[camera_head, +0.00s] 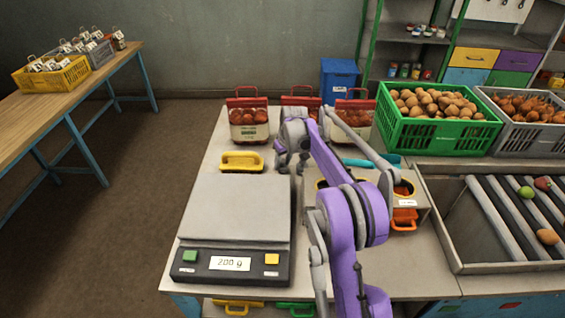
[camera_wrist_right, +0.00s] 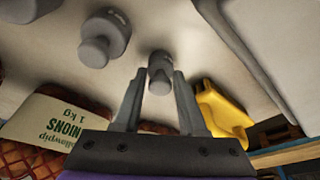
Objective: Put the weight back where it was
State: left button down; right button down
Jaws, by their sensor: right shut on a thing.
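My right gripper (camera_head: 291,168) is over the table just behind the scale's right rear corner, pointing down. In the right wrist view, its fingers (camera_wrist_right: 159,85) are shut on a small grey knobbed weight (camera_wrist_right: 160,66). Two larger grey weights show in that view, one (camera_wrist_right: 103,38) left of the held one and one (camera_wrist_right: 22,8) in the corner. In the head view my purple arm and gripper hide the weights. The scale (camera_head: 236,208) has a bare pan, and its display (camera_head: 230,264) reads 200 g. My left gripper is not in view.
A yellow handled item (camera_head: 241,161) lies behind the scale; it also shows in the wrist view (camera_wrist_right: 222,112). Red-topped onion sacks (camera_head: 248,120) stand at the back. A green potato crate (camera_head: 437,117) and a roller tray (camera_head: 500,215) are at right.

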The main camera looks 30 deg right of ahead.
jog(key=shift+f, duration=0.2)
jog(key=shift+c, duration=2.3)
grip_release()
jog(key=shift+r, duration=0.15)
jog(key=shift+r, duration=0.3)
jog(key=v, duration=1.1)
jog(key=shift+r, duration=0.3)
jog(key=shift+s+f, duration=0.1)
jog(key=shift+s, duration=0.05)
